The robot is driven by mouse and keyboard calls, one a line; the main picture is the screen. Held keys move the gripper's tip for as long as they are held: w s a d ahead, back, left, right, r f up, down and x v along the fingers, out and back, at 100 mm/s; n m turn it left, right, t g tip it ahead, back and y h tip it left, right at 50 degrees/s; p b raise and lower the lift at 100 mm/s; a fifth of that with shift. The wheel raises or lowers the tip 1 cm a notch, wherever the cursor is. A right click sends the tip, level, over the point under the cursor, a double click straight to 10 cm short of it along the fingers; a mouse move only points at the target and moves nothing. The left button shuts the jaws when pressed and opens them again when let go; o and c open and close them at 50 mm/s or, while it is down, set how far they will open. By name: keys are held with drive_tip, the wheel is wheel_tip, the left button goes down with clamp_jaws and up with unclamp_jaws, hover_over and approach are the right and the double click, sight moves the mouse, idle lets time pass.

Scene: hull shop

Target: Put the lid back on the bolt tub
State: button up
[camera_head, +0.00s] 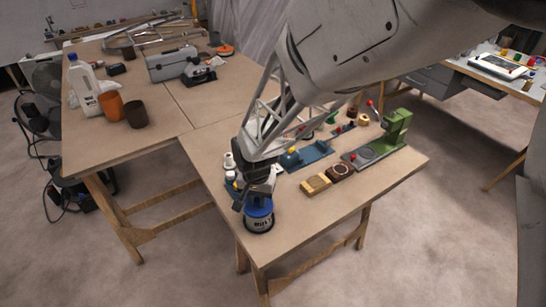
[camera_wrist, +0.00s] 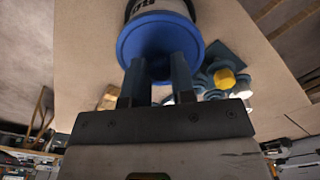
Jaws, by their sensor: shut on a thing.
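The bolt tub (camera_head: 259,224) is a pale tub with dark lettering and a dark base, standing upright near the table's front corner. Its wall also shows at the top of the wrist view (camera_wrist: 158,6). The blue round lid (camera_wrist: 158,28) lies across the tub's mouth; its blue edge shows in the head view (camera_head: 261,204). I cannot tell whether it is fully seated or just above the rim. My gripper (camera_wrist: 158,62) points down over the tub, shut on the lid, fingers at its middle. The gripped part is hidden between the fingers.
Blue parts with a yellow piece (camera_wrist: 225,78) lie close beside the tub. Behind are a blue tray (camera_head: 308,157), wooden blocks (camera_head: 316,184) and a green stand (camera_head: 395,130). The table's front edge is close to the tub. Bare tabletop lies right of the tub.

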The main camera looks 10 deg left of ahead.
drive_tip(key=o, duration=1.5)
drive_tip(key=shift+c, duration=0.2)
drive_tip(key=shift+r, duration=0.15)
drive_tip(key=shift+r, duration=3.35)
clamp_jaws()
drive_tip(key=shift+f, duration=3.15)
